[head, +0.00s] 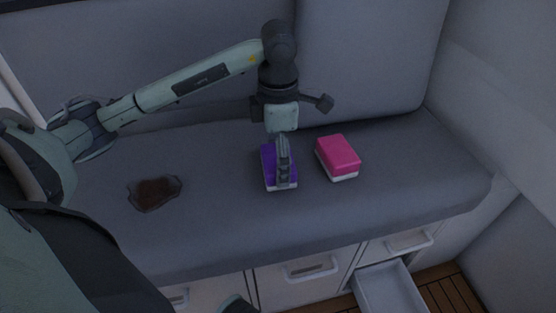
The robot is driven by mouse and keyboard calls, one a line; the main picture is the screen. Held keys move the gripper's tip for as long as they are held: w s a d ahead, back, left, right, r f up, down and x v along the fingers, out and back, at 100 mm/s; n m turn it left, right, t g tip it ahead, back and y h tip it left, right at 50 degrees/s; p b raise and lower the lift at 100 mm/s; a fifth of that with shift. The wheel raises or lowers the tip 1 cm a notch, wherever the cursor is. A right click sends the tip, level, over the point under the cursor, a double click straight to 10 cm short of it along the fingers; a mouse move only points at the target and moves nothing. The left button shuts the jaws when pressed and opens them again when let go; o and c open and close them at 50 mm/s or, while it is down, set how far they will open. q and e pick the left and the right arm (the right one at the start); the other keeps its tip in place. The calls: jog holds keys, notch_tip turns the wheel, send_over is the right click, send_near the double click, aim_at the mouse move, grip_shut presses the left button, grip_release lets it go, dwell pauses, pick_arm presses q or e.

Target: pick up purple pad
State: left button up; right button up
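The purple pad (267,166) lies on the grey seat cushion in the middle of the head view. It has a purple top and a white lower layer. My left gripper (284,182) points down over it, and its fingers cover the middle and right of the pad. The fingers appear edge-on, one in front of the other, so I cannot tell whether they are open or closed on the pad. The pad appears to rest on the cushion. My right gripper is not in view.
A pink pad (339,154) with a white base lies just right of the purple one. A brown stain or spill (155,193) is on the cushion (222,219) at left. The backrest (372,60) rises behind. An open drawer (391,289) is below the seat at lower right.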

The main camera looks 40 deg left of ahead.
aim_at(274, 158)
pick_arm(q)
jog(key=shift+r, duration=0.5)
jog(key=r, duration=0.3)
jog(key=shift+s+a+r, duration=0.2)
jog(key=shift+s+r, duration=0.05)
jog(key=shift+s, duration=0.05)
jog(key=s+a+r+b, duration=0.1)
jog(key=s+a+r, duration=0.3)
jog(key=s, duration=0.6)
notch_tip(274, 158, up, 2)
jog(key=shift+r+b, duration=0.25)
jog(key=shift+b, duration=0.05)
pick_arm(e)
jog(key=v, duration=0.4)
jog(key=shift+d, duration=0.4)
pick_arm(q)
jog(key=shift+s, duration=0.1)
